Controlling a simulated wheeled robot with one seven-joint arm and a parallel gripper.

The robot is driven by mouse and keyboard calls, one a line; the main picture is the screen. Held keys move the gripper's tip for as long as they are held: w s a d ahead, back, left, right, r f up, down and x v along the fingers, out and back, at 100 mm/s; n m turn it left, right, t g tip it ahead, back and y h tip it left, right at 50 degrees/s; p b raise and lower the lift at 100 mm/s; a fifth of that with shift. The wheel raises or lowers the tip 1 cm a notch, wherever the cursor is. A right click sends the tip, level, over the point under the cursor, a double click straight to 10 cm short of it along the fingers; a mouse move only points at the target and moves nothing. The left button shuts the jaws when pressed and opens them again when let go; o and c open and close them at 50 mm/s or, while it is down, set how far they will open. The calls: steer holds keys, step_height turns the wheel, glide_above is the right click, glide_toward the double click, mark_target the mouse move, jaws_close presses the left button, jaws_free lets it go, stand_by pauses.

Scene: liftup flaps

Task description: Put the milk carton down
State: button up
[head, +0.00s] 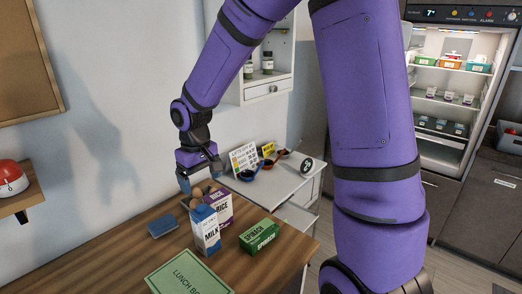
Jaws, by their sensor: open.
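The milk carton (206,231) is blue and white and stands upright on the wooden counter (131,232). My gripper (189,182) is open, just above and slightly left of the carton's top, pointing down. The carton seems to rest on the counter, and the fingers do not appear closed around it. Whether a fingertip touches its top cannot be told.
A purple and white rice box (222,206) stands right behind the carton. A green spinach box (260,236) is to its right, a blue block (162,227) to its left, and a green lunch box sheet (188,274) in front. A white side table (281,185) stands behind.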

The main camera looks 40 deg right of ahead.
steer(key=s+d+r+m+t, duration=0.1)
steer(key=s+d+r+t, duration=0.1)
steer(key=s+r, duration=0.7)
steer(key=s+d+r+m+t, duration=0.1)
steer(key=s+d+r+t, duration=0.1)
steer(key=s+r, duration=0.7)
steer(key=s+d, duration=0.1)
steer(key=s, duration=0.4)
steer(key=shift+s+d+t, duration=0.15)
steer(key=shift+s+t, duration=0.15)
steer(key=shift+t, duration=0.1)
steer(key=shift+o, duration=0.4)
steer(key=shift+s+d+r, duration=0.1)
steer(key=shift+s, duration=0.5)
